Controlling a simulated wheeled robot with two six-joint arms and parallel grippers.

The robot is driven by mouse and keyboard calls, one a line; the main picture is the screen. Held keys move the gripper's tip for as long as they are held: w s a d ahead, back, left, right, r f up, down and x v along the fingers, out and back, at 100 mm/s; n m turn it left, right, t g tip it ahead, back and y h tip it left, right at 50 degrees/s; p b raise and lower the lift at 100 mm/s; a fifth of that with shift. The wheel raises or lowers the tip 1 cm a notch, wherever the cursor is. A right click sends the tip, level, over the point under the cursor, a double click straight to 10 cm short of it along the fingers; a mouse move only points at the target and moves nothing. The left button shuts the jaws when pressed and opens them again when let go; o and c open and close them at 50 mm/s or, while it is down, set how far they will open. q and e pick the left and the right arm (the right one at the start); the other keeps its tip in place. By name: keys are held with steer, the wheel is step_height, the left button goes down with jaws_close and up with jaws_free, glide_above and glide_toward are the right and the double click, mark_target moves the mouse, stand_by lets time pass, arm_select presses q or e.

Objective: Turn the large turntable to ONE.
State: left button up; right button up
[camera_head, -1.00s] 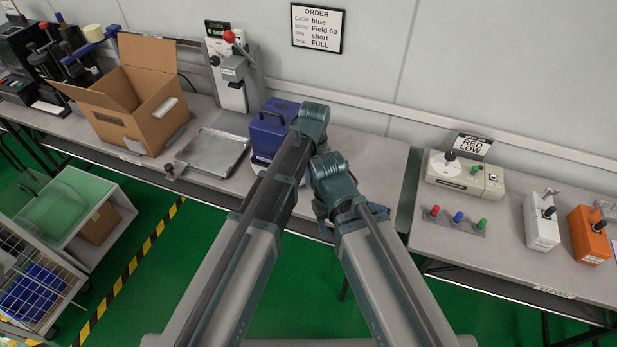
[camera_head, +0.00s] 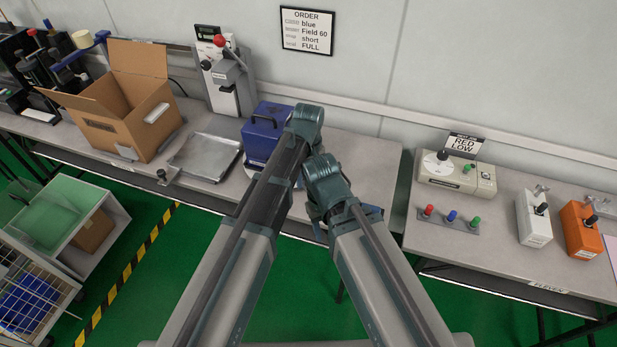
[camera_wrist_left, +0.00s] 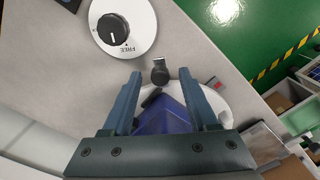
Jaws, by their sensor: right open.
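In the left wrist view, a white disc (camera_wrist_left: 145,22) bears a black knob (camera_wrist_left: 113,28) with a white pointer line and the word FREE at its rim. A blue case (camera_wrist_left: 165,118) stands on another pale round surface (camera_wrist_left: 213,98), partly hidden by my gripper; which disc is the large turntable is not clear, and no ONE mark shows. The blue case also shows in the head view (camera_head: 262,138). My left gripper (camera_wrist_left: 160,76) has its fingers apart, with nothing visibly held. My right gripper (camera_head: 316,212) is mostly hidden behind its own arm in the head view.
A cardboard box (camera_head: 125,115), a metal tray (camera_head: 205,157) and a lever press (camera_head: 228,75) stand left of the case. A control box (camera_head: 457,178), push buttons (camera_head: 452,216) and handheld testers (camera_head: 533,217) stand on the right table. A gap separates the tables.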

arm_select(q)
step_height(320, 180, up, 14)
steer(key=p, duration=1.4)
steer(key=shift+f, duration=0.1)
steer(key=s+a+m, duration=0.3)
steer(key=s+a, duration=0.3)
steer(key=a, duration=0.3)
steer(key=s+a+m, duration=0.2)
steer(key=s+a, duration=0.4)
steer(key=a, duration=0.4)
steer(key=s+d+m+y, duration=0.1)
steer(key=s+d+m, duration=0.2)
steer(key=d, duration=0.8)
steer(key=s, duration=0.2)
steer(key=shift+s+d+m, duration=0.15)
steer(key=shift+s+m, duration=0.15)
steer(key=shift+m, duration=0.1)
